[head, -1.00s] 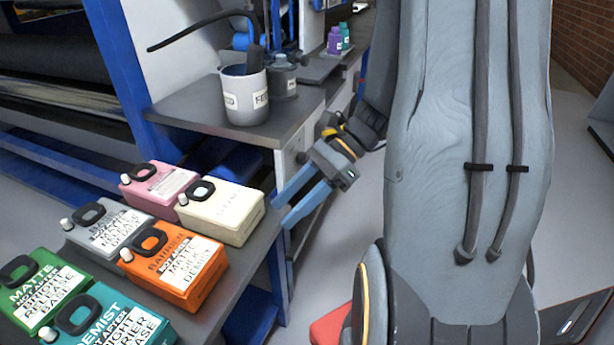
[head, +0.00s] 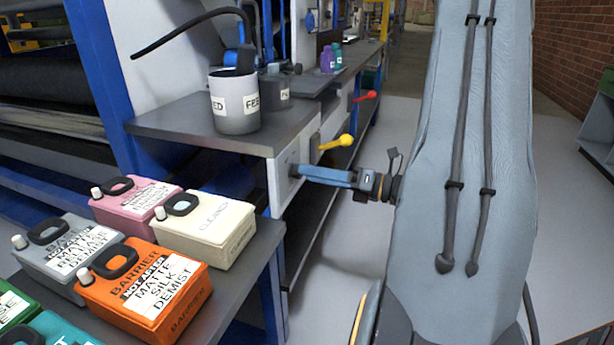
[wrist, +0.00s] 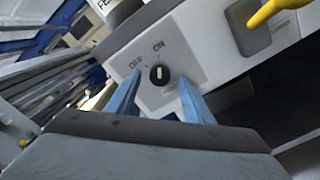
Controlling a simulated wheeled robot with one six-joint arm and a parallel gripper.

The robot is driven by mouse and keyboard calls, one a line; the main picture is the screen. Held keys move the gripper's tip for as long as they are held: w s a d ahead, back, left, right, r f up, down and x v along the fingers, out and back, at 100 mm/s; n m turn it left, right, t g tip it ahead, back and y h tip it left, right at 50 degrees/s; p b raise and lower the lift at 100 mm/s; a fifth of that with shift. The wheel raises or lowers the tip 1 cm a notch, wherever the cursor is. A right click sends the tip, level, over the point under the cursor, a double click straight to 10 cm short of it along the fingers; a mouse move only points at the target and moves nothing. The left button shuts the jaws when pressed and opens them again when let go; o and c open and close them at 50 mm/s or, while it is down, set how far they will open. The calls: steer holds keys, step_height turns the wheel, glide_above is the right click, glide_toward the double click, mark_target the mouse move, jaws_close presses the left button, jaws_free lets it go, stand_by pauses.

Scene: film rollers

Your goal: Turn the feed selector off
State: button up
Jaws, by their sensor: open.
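The feed selector (wrist: 158,75) is a small round black knob with a white mark, on a pale plate lettered OFF and ON. In the wrist view the mark points up, towards ON; OFF is to its left. My gripper (wrist: 161,80) is open, its two blue fingers on either side of the knob in that view. I cannot tell whether they touch it. In the head view my gripper (head: 298,172) points left at the front of the white panel (head: 275,190), and the knob is mostly hidden by the fingertips.
A yellow lever (head: 338,143) sticks out just above and right of my gripper, with a red lever (head: 367,96) farther back. An orange container (head: 150,292) and several others fill the shelf at lower left.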

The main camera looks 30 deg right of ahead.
steer(key=shift+x, duration=1.15)
steer(key=c, duration=1)
steer(key=shift+c, duration=0.2)
steer(key=n+p, duration=0.1)
steer(key=n, duration=1)
steer(key=shift+n+p, duration=0.4)
